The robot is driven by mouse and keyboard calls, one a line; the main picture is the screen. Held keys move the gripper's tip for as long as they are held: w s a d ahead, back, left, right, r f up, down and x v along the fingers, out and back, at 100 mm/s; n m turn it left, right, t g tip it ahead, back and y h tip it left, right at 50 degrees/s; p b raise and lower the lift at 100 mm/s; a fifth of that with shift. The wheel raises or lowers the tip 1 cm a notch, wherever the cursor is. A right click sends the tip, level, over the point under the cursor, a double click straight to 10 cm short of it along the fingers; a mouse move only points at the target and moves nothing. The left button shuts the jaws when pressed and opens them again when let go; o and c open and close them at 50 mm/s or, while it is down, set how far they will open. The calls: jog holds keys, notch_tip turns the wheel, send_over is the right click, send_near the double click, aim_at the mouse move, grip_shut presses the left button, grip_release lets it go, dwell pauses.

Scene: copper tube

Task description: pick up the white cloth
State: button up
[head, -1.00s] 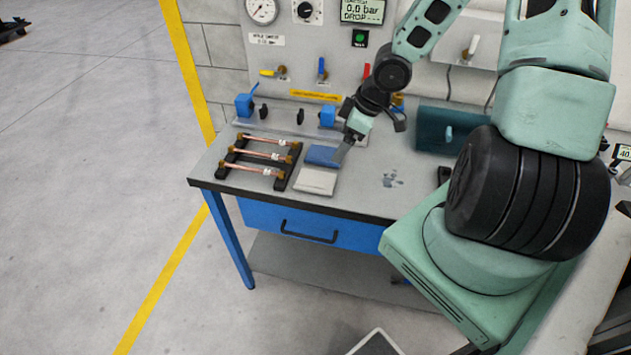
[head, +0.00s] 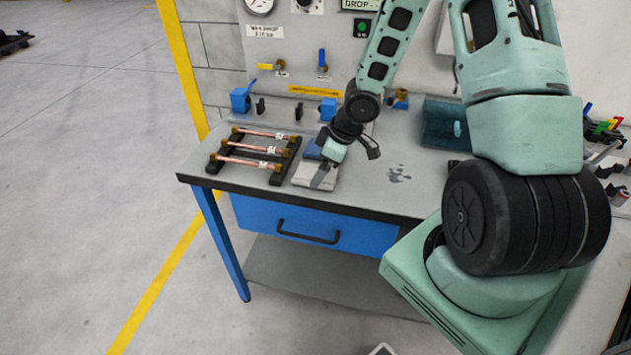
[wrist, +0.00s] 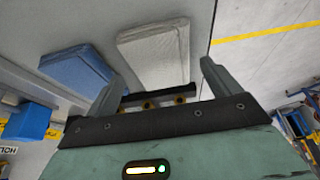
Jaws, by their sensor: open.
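The white cloth (head: 306,174) is a folded, greyish-white pad lying flat on the bench top, near the front edge. It also shows in the wrist view (wrist: 165,55), ahead of the fingers. A folded blue cloth (wrist: 78,72) lies beside it; in the head view it shows just behind the white one, partly hidden by my gripper. My gripper (head: 322,180) is over the white cloth in the head view. In the wrist view my gripper (wrist: 160,82) has its two fingers wide apart with nothing between them. Whether a fingertip touches the cloth is unclear.
A black rack (head: 278,176) with copper tubes stands just left of the cloths. Blue fixtures (head: 241,100) line the back of the bench, below a wall panel with valves. The bench top right of the gripper is mostly clear.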

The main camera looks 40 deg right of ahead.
jog(key=shift+x, duration=1)
jog(key=c, duration=1.1)
jog(key=shift+o, duration=0.2)
jog(key=shift+r, duration=0.1)
notch_tip(320, 180, up, 10)
jog(key=p, duration=0.6)
